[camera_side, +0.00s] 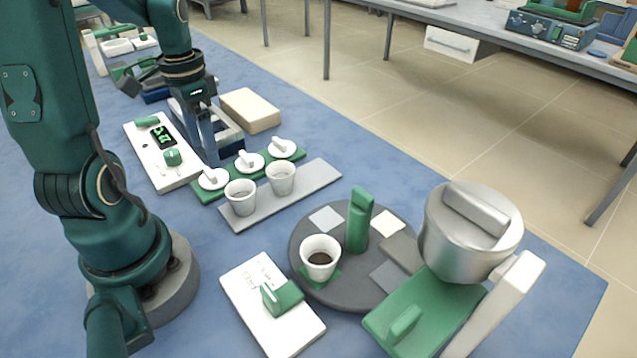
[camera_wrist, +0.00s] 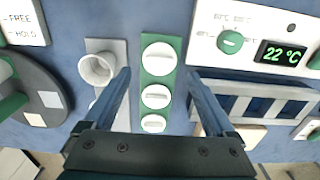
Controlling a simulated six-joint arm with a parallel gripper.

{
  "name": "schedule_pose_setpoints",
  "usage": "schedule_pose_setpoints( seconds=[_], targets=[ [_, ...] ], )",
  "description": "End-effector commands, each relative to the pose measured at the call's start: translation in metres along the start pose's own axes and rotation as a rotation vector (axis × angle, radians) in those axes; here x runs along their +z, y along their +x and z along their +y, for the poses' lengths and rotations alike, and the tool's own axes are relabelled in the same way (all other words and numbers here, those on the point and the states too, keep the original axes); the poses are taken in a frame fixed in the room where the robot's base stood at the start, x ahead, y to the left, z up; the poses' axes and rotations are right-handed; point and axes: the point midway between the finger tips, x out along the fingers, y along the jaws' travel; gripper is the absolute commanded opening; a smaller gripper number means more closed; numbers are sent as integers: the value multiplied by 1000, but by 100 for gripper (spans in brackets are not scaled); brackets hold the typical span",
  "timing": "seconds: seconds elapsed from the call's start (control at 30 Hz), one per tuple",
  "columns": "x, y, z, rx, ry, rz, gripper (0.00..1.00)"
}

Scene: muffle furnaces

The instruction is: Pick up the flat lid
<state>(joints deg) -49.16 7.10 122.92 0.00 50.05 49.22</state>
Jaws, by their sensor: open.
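Three round white lids with raised grips sit in a row on a green strip (camera_side: 233,181): a near lid (camera_side: 213,179), a middle lid (camera_side: 249,162) and a far lid (camera_side: 281,148). In the wrist view a large lid (camera_wrist: 158,58), a middle lid (camera_wrist: 155,96) and a small-looking lid (camera_wrist: 153,123) line up between my fingers. I cannot tell which one is the flat lid. My gripper (camera_side: 211,158) points down beside the strip, with its fingers apart and empty. It also shows in the wrist view (camera_wrist: 158,73).
Two white cups (camera_side: 240,197) (camera_side: 281,179) stand on a grey plate (camera_side: 318,180) beside the strip. A white control panel (camera_side: 165,165), a blue rack (camera_side: 228,139) and a beige block (camera_side: 250,110) are close by. A dark turntable (camera_side: 310,285) holds another cup (camera_side: 320,257).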

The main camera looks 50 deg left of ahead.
Motion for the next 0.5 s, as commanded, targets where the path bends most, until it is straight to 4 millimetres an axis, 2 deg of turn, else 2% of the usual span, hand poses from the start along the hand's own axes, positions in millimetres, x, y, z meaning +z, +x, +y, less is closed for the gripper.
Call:
schedule_pose_setpoints(
  seconds=[0.3,0.5],
  targets=[
    [1,35,1,4,-1,-5,90],
    [1,47,1,-1,-1,-1,90]
  ],
)
